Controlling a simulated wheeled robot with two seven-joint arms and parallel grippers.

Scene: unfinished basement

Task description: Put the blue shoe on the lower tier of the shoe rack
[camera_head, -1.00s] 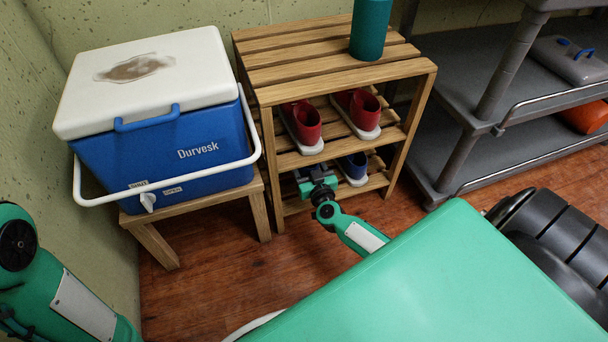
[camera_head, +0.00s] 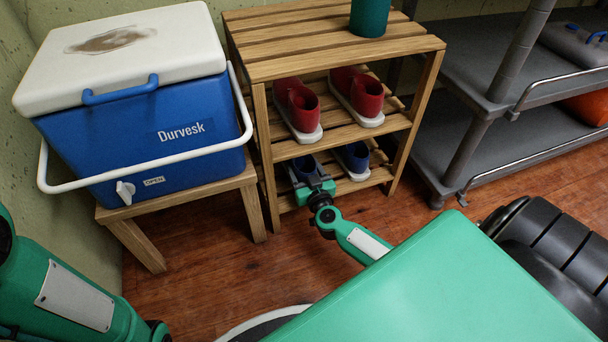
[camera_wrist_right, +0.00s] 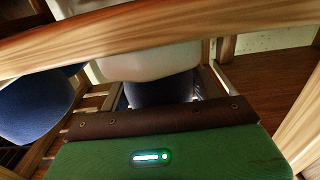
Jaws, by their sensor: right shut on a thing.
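The wooden shoe rack (camera_head: 262,155) stands against the wall. My right gripper (camera_head: 314,188) reaches in at the left half of its lower tier (camera_head: 346,187). It is shut on a blue shoe (camera_head: 303,166), which is partly hidden behind the gripper. In the right wrist view the held shoe (camera_wrist_right: 160,90) shows a dark blue body and a pale sole; I cannot tell whether it touches the slats. A second blue shoe (camera_head: 352,157) with a white sole stands to its right on the lower tier. My left arm shows at the left, but its gripper is out of view.
A pair of red shoes (camera_head: 298,106) stands on the tier above. A green cylinder (camera_head: 369,16) stands on the rack's top. A blue and white cooler (camera_head: 140,125) on a wooden stand is close on the left; a grey shelf unit (camera_head: 440,160) is on the right.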

